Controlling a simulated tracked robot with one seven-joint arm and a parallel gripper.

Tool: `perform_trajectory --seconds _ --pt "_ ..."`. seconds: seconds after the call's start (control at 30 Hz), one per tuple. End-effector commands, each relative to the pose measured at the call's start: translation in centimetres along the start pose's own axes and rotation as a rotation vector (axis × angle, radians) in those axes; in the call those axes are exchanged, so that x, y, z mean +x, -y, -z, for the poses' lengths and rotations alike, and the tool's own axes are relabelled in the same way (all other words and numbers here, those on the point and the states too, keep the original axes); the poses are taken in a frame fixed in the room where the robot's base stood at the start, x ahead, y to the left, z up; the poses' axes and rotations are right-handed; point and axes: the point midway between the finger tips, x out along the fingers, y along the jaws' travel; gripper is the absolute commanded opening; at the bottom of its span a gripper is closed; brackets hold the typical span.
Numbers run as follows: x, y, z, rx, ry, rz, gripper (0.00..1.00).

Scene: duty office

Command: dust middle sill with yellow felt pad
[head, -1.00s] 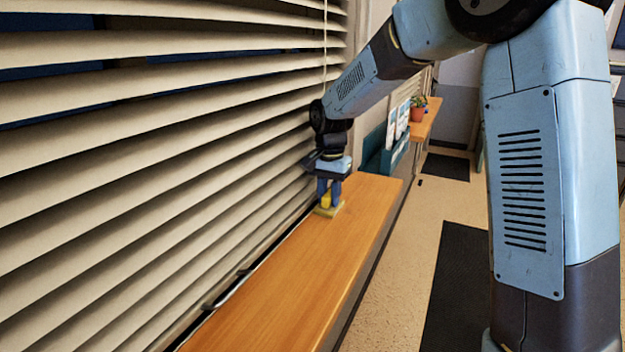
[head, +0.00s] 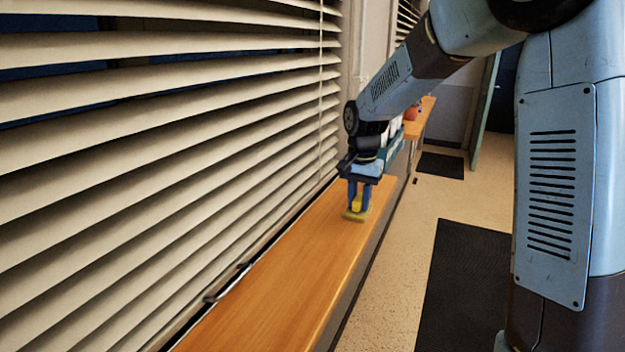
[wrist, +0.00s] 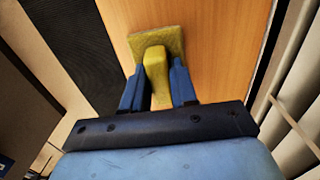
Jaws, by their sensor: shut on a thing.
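The sill (head: 275,270) is a long orange-brown wooden ledge under the window blinds in the head view. It also fills the middle of the wrist view (wrist: 225,60). My gripper (head: 358,205) is near the sill's far end, close to its room-side edge. It is shut on the yellow handle of the yellow felt pad (head: 354,217). In the wrist view the blue fingers (wrist: 158,90) stand either side of the handle, and the square pad (wrist: 165,38) lies flat at the sill surface. The pad's underside is hidden.
Slatted blinds (head: 170,140) run along the left side of the sill. A metal handle (head: 228,284) lies at the sill's window edge. Another wooden sill (head: 420,118) with an orange pot (head: 411,113) is farther back. Dark mats (head: 475,285) lie on the floor at right.

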Motion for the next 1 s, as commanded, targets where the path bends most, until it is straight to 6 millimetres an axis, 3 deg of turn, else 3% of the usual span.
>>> perform_trajectory --seconds 0.3,0.37,1.0 --pt "-0.3 -1.9 0.5 -0.005 -0.001 0.000 0.03" --pt "-1.7 -1.8 0.5 -0.004 -0.005 0.003 0.03" --pt "-7.2 -2.1 0.6 0.000 -0.001 0.001 0.03"
